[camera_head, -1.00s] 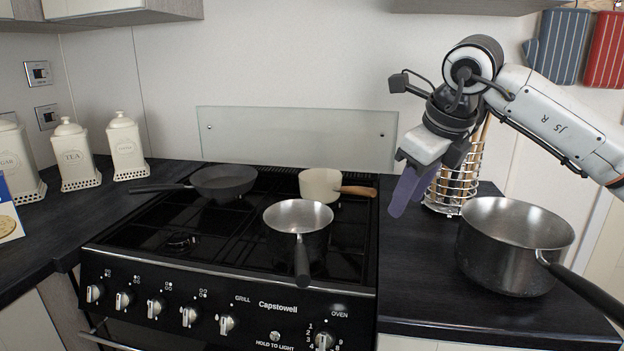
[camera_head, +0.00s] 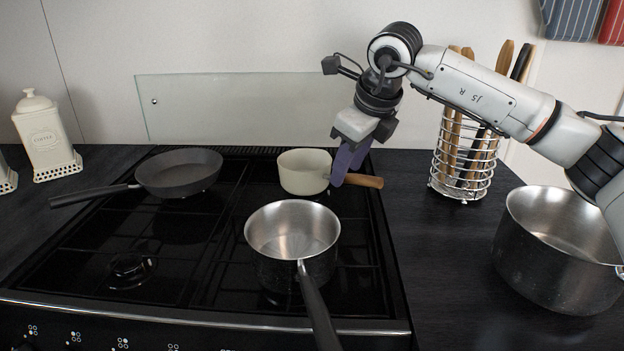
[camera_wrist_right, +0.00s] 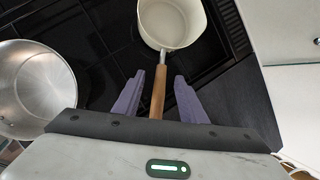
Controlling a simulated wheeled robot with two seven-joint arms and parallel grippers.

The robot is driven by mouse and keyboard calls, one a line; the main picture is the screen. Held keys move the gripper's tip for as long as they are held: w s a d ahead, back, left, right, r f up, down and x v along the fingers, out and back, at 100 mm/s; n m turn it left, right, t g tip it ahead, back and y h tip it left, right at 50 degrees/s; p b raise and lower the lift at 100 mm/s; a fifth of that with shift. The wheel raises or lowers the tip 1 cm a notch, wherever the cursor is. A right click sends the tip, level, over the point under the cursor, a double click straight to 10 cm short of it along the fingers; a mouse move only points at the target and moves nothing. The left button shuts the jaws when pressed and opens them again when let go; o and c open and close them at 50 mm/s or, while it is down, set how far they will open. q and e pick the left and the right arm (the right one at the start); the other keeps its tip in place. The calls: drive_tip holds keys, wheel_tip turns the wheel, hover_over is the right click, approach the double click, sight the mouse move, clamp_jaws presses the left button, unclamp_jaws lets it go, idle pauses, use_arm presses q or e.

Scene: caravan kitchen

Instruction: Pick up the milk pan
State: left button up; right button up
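The milk pan is most likely the small cream pan (camera_head: 303,172) with a wooden handle (camera_head: 367,181), at the back right of the hob. In the right wrist view the cream pan (camera_wrist_right: 170,22) is at the top, and its handle (camera_wrist_right: 158,92) runs down between the two purple fingers. My right gripper (camera_head: 345,165) is at the handle in the head view. In the wrist view the right gripper (camera_wrist_right: 157,95) is open, with gaps on both sides of the handle. My left gripper is not in view.
A steel saucepan (camera_head: 292,240) stands at the front right of the hob, close to the cream pan. A dark frying pan (camera_head: 178,171) is at the back left. A wire utensil holder (camera_head: 462,165) and a large steel pot (camera_head: 560,250) stand on the right counter.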

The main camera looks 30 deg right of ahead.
drive_tip(key=x, duration=0.4)
drive_tip(key=shift+d+f, duration=0.1)
drive_tip(key=shift+f, duration=0.15)
clamp_jaws()
drive_tip(key=shift+w+r, duration=0.1)
